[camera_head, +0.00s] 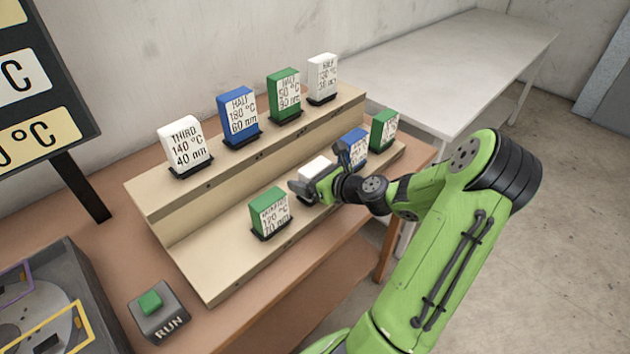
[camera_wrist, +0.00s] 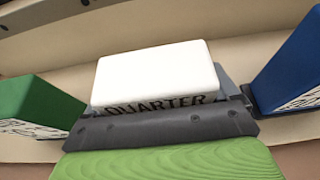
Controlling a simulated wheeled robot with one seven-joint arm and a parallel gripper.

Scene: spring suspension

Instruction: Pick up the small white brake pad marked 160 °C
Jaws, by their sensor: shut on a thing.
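A small white block (camera_head: 314,168) stands on the lower step of the rack, partly hidden by my gripper (camera_head: 318,180). In the wrist view the white block (camera_wrist: 158,75) fills the middle, and the word QUARTER shows on its face; any temperature marking is hidden. My gripper (camera_wrist: 165,120) is shut on this white block, with a dark finger across its near face. I cannot tell whether the block has left its holder. Another white block (camera_head: 184,143) on the upper step reads THIRD 140 °C. A third white block (camera_head: 322,77) stands at the upper step's far end.
A green block (camera_head: 269,211) stands left of my gripper; a blue block (camera_head: 355,146) and a green block (camera_head: 384,130) stand right. Blue (camera_head: 239,112) and green (camera_head: 284,94) blocks stand on the upper step. A RUN button box (camera_head: 158,312) sits at front left.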

